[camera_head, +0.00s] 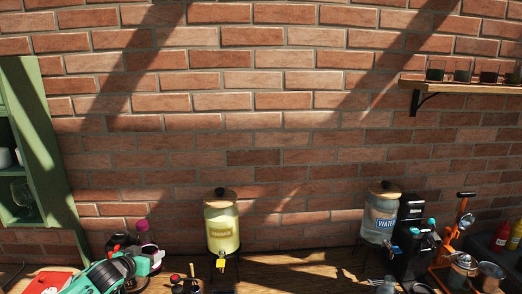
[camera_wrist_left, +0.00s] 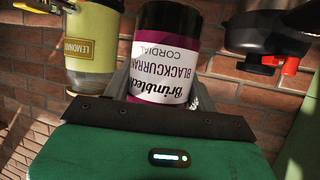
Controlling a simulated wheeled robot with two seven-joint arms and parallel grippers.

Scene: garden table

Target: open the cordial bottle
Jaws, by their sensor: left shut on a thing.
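The cordial bottle (camera_head: 147,246) stands at the left of the table in the head view, dark with a magenta cap (camera_head: 142,225) on top. My left gripper (camera_head: 138,262) is beside it, its green and black body partly covering the bottle. In the left wrist view the bottle (camera_wrist_left: 165,50) shows a white and purple label reading blackcurrant cordial, upside down. The fingers of my left gripper are shut on the bottle, one on each side; the gripper body hides their contact and the bottle's lower part in the picture. My right gripper is not seen.
A lemonade dispenser (camera_head: 222,228) stands right of the bottle, with small dark items (camera_head: 185,285) in front. A water dispenser (camera_head: 381,215), a black appliance (camera_head: 412,245) and an orange press (camera_head: 452,245) stand at the right. Bare tabletop (camera_head: 300,265) lies between the dispensers.

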